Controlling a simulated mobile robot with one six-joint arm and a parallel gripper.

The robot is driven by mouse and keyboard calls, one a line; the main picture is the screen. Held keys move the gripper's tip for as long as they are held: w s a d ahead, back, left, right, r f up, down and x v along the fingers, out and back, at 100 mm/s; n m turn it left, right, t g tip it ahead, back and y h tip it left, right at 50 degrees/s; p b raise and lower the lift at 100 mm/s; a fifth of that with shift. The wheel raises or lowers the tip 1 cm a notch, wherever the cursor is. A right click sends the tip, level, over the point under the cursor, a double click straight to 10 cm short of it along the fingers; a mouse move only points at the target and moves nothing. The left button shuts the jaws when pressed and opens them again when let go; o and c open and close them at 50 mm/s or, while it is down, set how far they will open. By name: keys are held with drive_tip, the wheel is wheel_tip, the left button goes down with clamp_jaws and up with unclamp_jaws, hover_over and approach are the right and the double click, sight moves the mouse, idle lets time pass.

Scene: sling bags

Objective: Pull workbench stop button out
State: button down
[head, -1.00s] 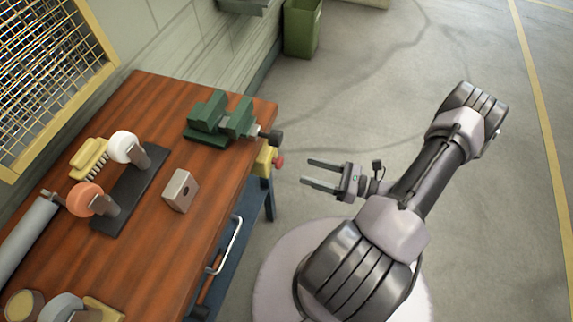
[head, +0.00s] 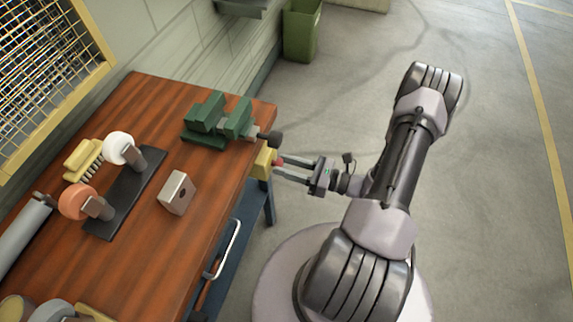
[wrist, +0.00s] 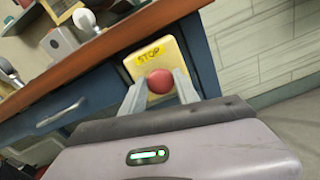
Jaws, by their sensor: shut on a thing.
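The workbench stop button is a red knob on a yellow box (head: 264,162) at the bench's right end, below the top. In the wrist view the red knob (wrist: 161,82) sits in front of the yellow box (wrist: 150,56) labelled STOP. My gripper (head: 281,170) reaches it from the right in the head view. In the wrist view my gripper's two fingers (wrist: 160,90) lie on either side of the knob, shut on it. The fingers partly cover the knob's sides and the lower box. I cannot tell how far the knob stands out from the box.
The wooden workbench (head: 150,255) carries a green vise (head: 217,120) just above the stop box, a metal block (head: 177,193) and a dark stand (head: 125,200). A drawer handle (head: 229,250) juts from the bench front. A green bin (head: 301,30) stands behind. The floor at right is clear.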

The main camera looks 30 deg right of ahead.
drive_tip(key=shift+v, duration=0.95)
drive_tip(key=c, duration=0.9)
unclamp_jaws()
drive_tip(key=p+v, duration=0.3)
drive_tip(key=v, duration=1.4)
drive_tip(key=shift+d+p, duration=0.15)
drive_tip(key=shift+p, duration=0.25)
drive_tip(key=shift+s, duration=0.15)
